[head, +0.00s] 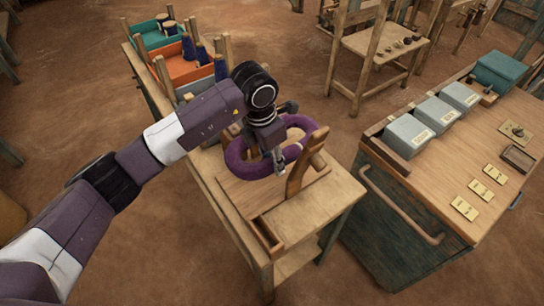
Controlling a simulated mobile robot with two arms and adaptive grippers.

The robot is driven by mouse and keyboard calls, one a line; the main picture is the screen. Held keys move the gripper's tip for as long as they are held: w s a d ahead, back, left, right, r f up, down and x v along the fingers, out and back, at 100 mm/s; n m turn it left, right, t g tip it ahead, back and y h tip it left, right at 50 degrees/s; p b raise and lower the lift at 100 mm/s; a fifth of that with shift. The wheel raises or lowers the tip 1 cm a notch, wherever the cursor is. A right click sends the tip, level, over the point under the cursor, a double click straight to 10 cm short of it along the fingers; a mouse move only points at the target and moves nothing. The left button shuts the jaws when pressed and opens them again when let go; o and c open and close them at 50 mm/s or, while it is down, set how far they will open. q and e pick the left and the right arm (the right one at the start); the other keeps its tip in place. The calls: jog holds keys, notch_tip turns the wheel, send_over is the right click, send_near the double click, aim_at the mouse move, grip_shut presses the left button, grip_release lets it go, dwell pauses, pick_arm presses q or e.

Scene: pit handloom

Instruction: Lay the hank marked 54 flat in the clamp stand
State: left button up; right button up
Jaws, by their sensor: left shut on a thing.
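A purple hank (240,160), ring-shaped, is at the wooden clamp stand, whose upright curved wooden piece (297,173) rises at its right side. My left gripper (277,158) points down at the ring's near right part and is shut on the hank. The hank looks roughly level over the stand's board (245,189); I cannot tell whether it touches it. No mark 54 can be read. The fingertips are partly hidden by the wrist. My right gripper is not in view.
The stand is on a small wooden table (325,205). Behind it are teal, orange and grey trays with dark cones (188,46). At right, a bench (445,160) bears grey boxes (409,135), a teal box (497,72) and yellow cards (465,208). Floor shows between table and bench.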

pick_arm(q)
jog(key=shift+f+b, duration=0.3)
jog(key=shift+f, duration=0.5)
jog(key=shift+a+f+b, duration=0.1)
jog(key=shift+f+b, duration=0.25)
jog(key=shift+f, duration=0.1)
notch_tip(320, 180, down, 5)
jog(key=b, duration=0.4)
jog(key=shift+r, duration=0.2)
jog(key=shift+f+b, duration=2.1)
jog(key=shift+f, duration=0.3)
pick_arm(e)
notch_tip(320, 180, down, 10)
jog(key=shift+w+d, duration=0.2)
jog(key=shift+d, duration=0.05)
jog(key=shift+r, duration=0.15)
pick_arm(q)
jog(key=o, duration=1.4)
jog(key=shift+o, duration=0.4)
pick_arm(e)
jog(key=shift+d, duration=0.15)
